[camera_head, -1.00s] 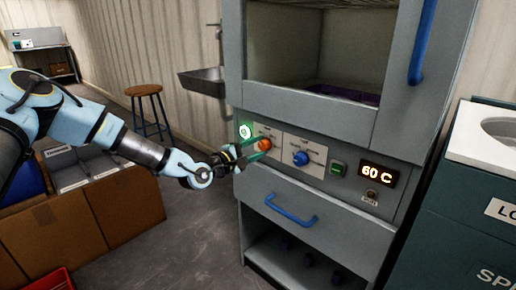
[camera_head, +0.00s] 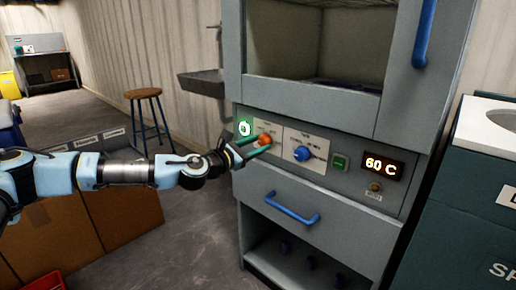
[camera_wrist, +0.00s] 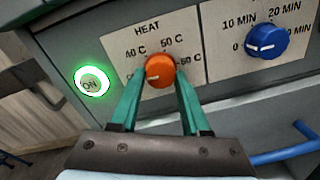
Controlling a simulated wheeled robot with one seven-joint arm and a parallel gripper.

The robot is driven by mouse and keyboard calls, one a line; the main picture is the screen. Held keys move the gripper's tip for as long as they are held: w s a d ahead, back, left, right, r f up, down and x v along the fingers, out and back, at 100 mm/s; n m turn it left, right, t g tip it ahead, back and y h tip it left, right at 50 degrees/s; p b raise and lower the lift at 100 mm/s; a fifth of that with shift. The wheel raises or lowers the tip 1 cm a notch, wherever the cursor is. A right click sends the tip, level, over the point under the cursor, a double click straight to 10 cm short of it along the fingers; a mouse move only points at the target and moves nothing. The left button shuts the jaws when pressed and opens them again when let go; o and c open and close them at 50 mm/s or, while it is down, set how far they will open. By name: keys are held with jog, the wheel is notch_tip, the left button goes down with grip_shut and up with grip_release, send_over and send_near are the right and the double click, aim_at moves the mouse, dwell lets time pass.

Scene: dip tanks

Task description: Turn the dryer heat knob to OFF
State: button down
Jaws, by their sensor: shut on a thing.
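The orange heat knob (camera_wrist: 160,70) is on the dryer's front panel, under the word HEAT with 40 C, 50 C and 60 C marks around it. In the head view the knob (camera_head: 265,139) is left of a blue knob. My gripper (camera_wrist: 158,80) has its two green fingers on either side of the orange knob and is shut on it. The knob's white mark shows at its lower left, pointing left. The OFF label cannot be read; the left finger covers part of that area. The dryer display (camera_head: 382,166) reads 60 C.
A blue timer knob (camera_wrist: 266,41) is right of the heat knob. A lit green ON button (camera_wrist: 92,82) is to the left. A blue drawer handle (camera_head: 291,209) sticks out below the panel. A stool (camera_head: 146,110) stands behind my arm.

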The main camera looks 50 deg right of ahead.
jog(key=shift+n, duration=0.6)
jog(key=shift+c, duration=1.9)
grip_release()
jog(key=shift+a, duration=0.15)
jog(key=a, duration=1)
jog(key=shift+w+a+b, duration=0.25)
jog(key=shift+w+b, duration=0.1)
jog(key=shift+w, duration=0.05)
